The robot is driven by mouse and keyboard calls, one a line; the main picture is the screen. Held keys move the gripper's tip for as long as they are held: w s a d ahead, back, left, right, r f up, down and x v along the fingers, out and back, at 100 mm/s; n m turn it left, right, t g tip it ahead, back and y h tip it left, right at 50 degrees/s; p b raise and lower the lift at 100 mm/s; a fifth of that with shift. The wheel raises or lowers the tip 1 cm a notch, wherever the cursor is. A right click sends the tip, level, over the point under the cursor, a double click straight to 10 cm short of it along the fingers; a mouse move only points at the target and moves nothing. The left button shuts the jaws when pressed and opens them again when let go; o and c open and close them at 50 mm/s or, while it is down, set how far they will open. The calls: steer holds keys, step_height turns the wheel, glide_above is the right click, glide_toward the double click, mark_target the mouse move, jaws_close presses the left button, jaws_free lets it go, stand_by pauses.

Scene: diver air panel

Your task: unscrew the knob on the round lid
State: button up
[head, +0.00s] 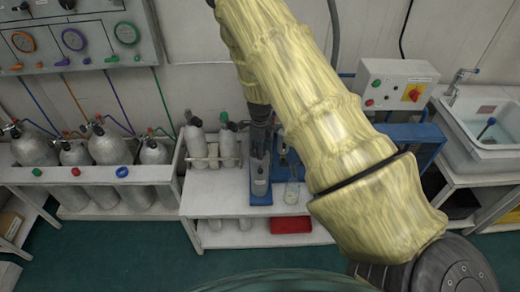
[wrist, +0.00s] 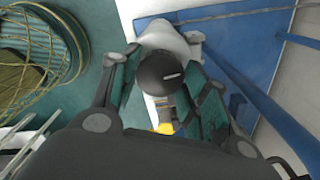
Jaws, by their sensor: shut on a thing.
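A dark round knob (wrist: 160,73) with a short white mark sits between the fingers of my gripper (wrist: 165,92) in the wrist view. My gripper is shut on the knob, with a finger on each side. A pale rounded body (wrist: 165,36) shows behind the knob; I cannot make out the round lid's outline. In the head view my gripper (head: 261,136) points down over a grey cylinder (head: 260,180) held in a blue stand (head: 259,196) on the white bench. The knob is hidden there by the gripper.
Grey bottles (head: 227,145) stand left of the blue stand, and a clear beaker (head: 292,190) stands close on its right. A red item (head: 291,225) lies on the lower shelf. A control box (head: 397,85) and a sink (head: 487,125) are at the right.

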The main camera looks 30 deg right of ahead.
steer(key=n+b, duration=0.1)
steer(key=n, duration=0.3)
steer(key=n+b, duration=0.1)
steer(key=n, duration=0.3)
steer(key=shift+w+n+b, duration=0.1)
steer(key=shift+n+b, duration=0.25)
steer(key=shift+n, duration=0.05)
steer(key=n+b, duration=0.1)
steer(key=n, duration=0.3)
steer(key=shift+n, duration=0.3)
steer(key=n+b, duration=0.1)
steer(key=n, duration=0.7)
steer(key=n+b, duration=0.1)
steer(key=n, duration=0.3)
steer(key=shift+n, duration=0.3)
steer(key=n, duration=0.4)
steer(key=shift+n, duration=2.3)
